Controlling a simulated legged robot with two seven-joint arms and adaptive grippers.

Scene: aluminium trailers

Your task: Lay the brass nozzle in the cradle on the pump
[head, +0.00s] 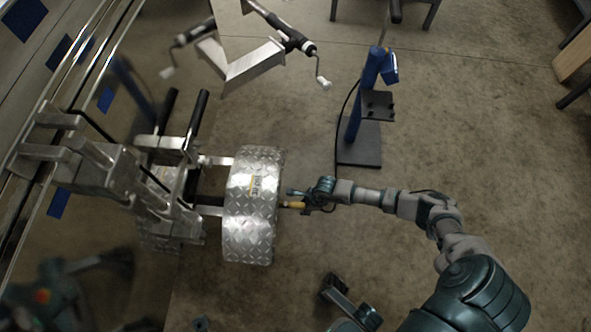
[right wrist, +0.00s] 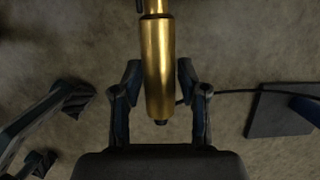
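The brass nozzle (right wrist: 159,65) lies lengthwise between the fingers of my right gripper (right wrist: 160,82) in the right wrist view, its dark end towards the palm. I see no support under it. In the head view, my right gripper (head: 306,198) holds the nozzle (head: 293,205) beside the trailer's fender. The blue pump (head: 368,85) stands right of and beyond this gripper. Its black bracket (head: 377,105), seemingly the cradle, looks empty. My left gripper (head: 350,303) is at the bottom, fingers apart and empty; its fingers also show in the right wrist view (right wrist: 50,130).
The tread-plate fender (head: 250,225) of the aluminium trailer is close left of the nozzle. The pump's black base plate (head: 358,150) rests on the floor, with a black hose beside it. A metal frame with cranks (head: 255,65) stands at upper left. Floor right of the pump is clear.

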